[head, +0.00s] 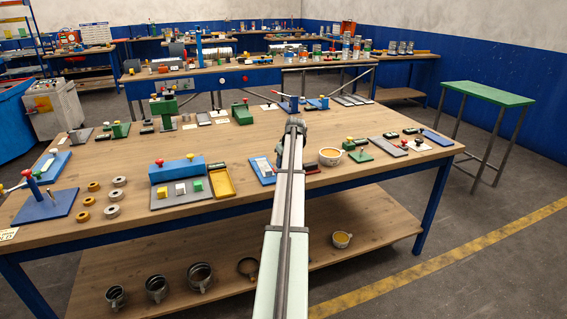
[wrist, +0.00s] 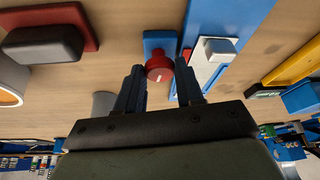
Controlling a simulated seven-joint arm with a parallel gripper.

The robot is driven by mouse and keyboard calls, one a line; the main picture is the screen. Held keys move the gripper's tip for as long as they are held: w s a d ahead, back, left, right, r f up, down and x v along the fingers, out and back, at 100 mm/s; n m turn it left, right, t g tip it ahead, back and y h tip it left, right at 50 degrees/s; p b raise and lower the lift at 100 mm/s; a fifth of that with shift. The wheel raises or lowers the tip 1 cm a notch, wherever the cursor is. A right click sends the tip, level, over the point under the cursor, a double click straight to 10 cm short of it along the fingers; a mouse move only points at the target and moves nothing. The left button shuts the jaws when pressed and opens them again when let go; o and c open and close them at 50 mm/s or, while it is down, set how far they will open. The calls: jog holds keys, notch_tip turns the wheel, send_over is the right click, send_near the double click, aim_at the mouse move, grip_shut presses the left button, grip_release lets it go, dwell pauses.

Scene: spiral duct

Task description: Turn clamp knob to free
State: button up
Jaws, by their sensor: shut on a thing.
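In the wrist view, a round red knob (wrist: 159,69) with a pale mark on its face sits on a small blue base (wrist: 159,41). My gripper (wrist: 160,75) has one finger on each side of the knob and is shut on it. The finger contact is partly hard to see at this angle. In the head view, my gripper (head: 295,126) reaches over the front part of the workbench (head: 130,225), and my arm hides the knob there.
Close beside the knob are a blue plate with a white block (wrist: 219,50) and a dark block on a red base (wrist: 45,43). A yellow tray (head: 221,183) and blue block (head: 178,169) lie left.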

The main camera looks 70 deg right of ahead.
jog(key=shift+n+y, duration=0.4)
jog(key=shift+n, duration=0.6)
jog(key=o, duration=1)
jog(key=shift+s, duration=0.1)
jog(key=v, duration=1.3)
jog(key=shift+s+r, duration=0.3)
